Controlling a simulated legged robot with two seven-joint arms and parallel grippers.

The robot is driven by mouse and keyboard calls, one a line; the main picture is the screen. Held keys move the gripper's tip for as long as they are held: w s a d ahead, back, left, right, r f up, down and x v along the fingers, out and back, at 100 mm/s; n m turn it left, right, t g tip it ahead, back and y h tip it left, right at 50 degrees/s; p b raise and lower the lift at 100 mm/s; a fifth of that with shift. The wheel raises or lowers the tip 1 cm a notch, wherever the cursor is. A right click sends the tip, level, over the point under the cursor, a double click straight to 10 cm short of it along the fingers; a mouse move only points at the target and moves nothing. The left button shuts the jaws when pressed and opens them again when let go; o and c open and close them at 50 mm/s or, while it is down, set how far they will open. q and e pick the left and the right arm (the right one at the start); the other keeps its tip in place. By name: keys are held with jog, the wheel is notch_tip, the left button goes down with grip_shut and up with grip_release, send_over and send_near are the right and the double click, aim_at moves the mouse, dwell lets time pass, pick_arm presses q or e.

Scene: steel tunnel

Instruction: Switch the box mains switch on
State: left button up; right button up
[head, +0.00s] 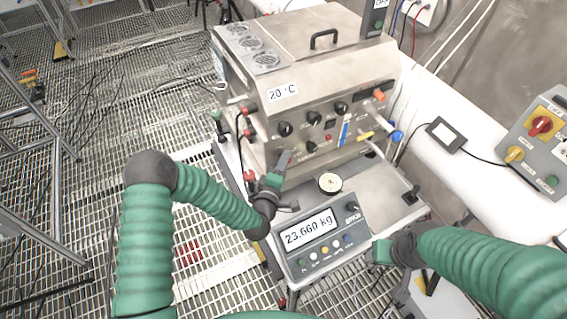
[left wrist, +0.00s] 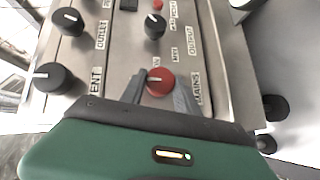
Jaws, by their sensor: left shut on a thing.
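The steel box (head: 330,95) stands on a bench scale, its front panel carrying several black knobs. In the left wrist view the mains switch (left wrist: 160,82) is a round red knob with a white mark, beside a "MAINS" label. My left gripper (left wrist: 160,90) has one finger on each side of this knob and is shut on it. In the head view my left gripper (head: 284,160) is at the lower left of the box front and hides the knob. My right gripper (head: 381,252) is low beside the scale display; its fingers do not show clearly.
The scale display (head: 310,232) reads 23.660 kg. A round dial (head: 330,182) sits in front of the box. A grey control box (head: 540,135) with a red rotary switch is at the far right. Grating floor lies left.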

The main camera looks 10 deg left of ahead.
pick_arm(q)
jog(key=shift+f, duration=0.1)
grip_shut()
jog(key=m+g+y+p, duration=0.3)
jog(key=p, duration=0.1)
jog(key=m+g+y+p, duration=0.2)
jog(key=g+y+p, duration=0.1)
jog(key=p, duration=0.2)
jog(key=d+m+g+y+p, duration=0.1)
jog(key=m+g+y+p, duration=0.2)
jog(key=g+p, duration=0.1)
jog(key=shift+w+d+r+m+p, duration=0.1)
jog(key=shift+w+r+m+p, duration=0.2)
jog(key=shift+r+p, duration=0.1)
dwell(0.5)
jog(key=shift+r, duration=0.1)
